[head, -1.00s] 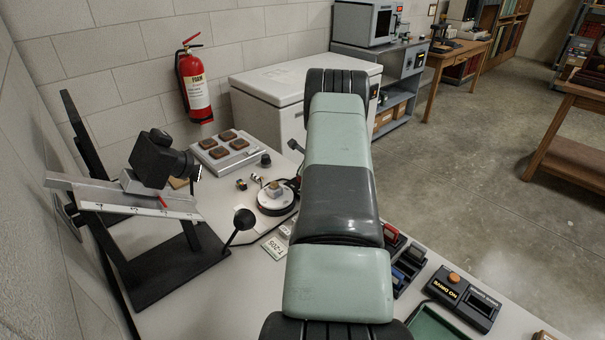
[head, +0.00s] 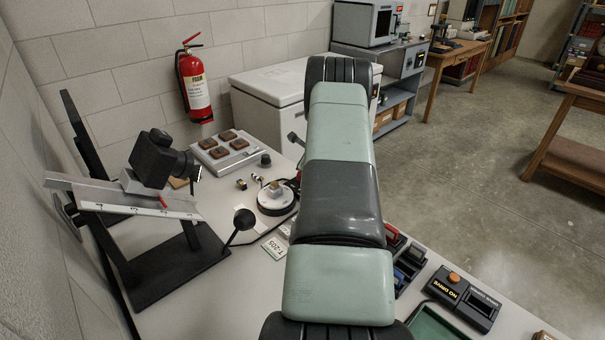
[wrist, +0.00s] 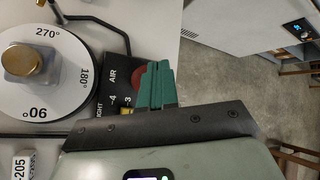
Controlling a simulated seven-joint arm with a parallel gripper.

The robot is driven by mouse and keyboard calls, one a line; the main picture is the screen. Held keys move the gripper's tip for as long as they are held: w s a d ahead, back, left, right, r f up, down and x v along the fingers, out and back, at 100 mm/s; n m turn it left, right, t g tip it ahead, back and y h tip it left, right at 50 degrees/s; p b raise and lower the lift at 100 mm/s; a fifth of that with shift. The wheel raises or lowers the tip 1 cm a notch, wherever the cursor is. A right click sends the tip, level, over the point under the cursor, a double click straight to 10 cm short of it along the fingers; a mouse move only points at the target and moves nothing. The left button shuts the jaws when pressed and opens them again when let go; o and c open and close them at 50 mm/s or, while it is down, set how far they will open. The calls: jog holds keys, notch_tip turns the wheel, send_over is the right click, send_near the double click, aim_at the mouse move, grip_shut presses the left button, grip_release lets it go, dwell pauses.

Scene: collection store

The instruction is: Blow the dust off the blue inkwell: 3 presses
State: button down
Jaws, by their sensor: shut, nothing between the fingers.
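The inkwell (wrist: 20,65) is a grey-blue block with a brass cap. It stands on a white turntable (wrist: 60,100) marked with degrees, at the left of the wrist view. In the head view the inkwell (head: 275,187) looks small and greyish on the turntable (head: 265,205). Right of the turntable is a black control box (wrist: 112,75) lettered AIR, with a round red button (wrist: 138,76). My gripper (wrist: 157,72) is shut and empty, its teal fingers over the box's right side, partly covering the button. I cannot tell whether they touch it. My arm hides the gripper in the head view.
A camera on a sloped black stand (head: 160,160) is at the left. A tray of brown blocks (head: 222,150) is behind the turntable. A label card (head: 274,247) lies near it. A black device with an orange button (head: 463,298) is at the right edge.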

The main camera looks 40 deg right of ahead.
jog(key=shift+r, duration=0.15)
jog(key=shift+r, duration=2.4)
dwell(0.6)
notch_tip(320, 180, up, 4)
jog(key=shift+f, duration=0.1)
jog(key=shift+f, duration=4.4)
jog(key=shift+f, duration=0.15)
jog(key=shift+f, duration=0.3)
